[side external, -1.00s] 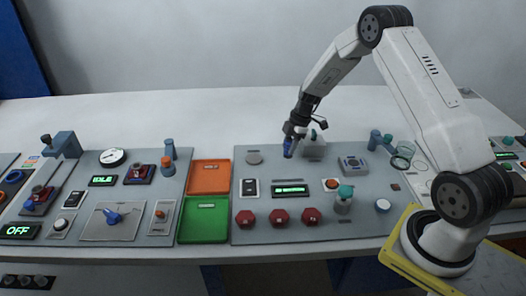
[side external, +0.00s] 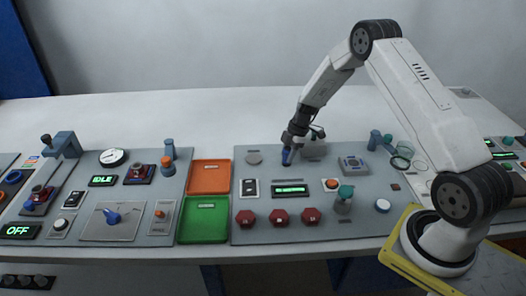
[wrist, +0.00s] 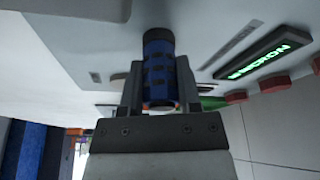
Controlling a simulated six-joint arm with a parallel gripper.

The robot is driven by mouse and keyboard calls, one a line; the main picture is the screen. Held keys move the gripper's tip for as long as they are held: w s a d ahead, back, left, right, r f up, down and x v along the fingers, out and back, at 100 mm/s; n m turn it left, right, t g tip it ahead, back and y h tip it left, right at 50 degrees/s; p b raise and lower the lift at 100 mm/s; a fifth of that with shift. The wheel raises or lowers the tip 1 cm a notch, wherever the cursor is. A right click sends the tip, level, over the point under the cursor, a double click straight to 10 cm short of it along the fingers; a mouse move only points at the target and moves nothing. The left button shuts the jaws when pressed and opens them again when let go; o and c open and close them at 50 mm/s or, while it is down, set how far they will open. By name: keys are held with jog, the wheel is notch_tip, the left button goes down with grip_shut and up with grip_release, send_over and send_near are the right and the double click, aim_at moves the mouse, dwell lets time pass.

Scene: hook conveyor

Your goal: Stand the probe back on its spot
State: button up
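The probe is a blue cylinder with dark bands and a dark end (wrist: 159,72). In the side external view the probe (side external: 287,157) points down, close over the back part of the grey panel. My gripper (wrist: 160,95) is shut on the probe, with a finger on each side of it. In the side external view my gripper (side external: 289,145) is just above the probe. I cannot tell whether the probe's lower end touches the panel. No marked spot shows clearly under it. A flat round grey disc (side external: 254,158) lies to its left.
A pale block (side external: 314,149) stands close right of the probe. A lit green display (side external: 291,189), a rocker switch (side external: 249,187) and red knobs (side external: 280,217) are nearer the front. An orange tray (side external: 209,192) and a green tray (side external: 189,230) lie to the left.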

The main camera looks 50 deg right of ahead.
jog(key=o, duration=0.4)
jog(key=shift+r, duration=0.1)
jog(key=v, duration=1.2)
jog(key=shift+s, duration=0.1)
jog(key=shift+r, duration=0.1)
dwell(0.3)
jog(key=s+a+r+m+h, duration=0.1)
jog(key=s+a+m, duration=0.3)
jog(key=s+a, duration=0.2)
jog(key=s+a+r+m+h, duration=0.1)
jog(key=s+a+m, duration=0.4)
jog(key=a, duration=0.3)
jog(key=s+a+r+m+t+h, duration=0.1)
jog(key=s+a+r+m, duration=0.1)
jog(key=s+a+m, duration=0.2)
jog(key=shift+s+a+m, duration=0.3)
jog(key=shift+s+a, duration=1.1)
jog(key=shift+s, duration=0.05)
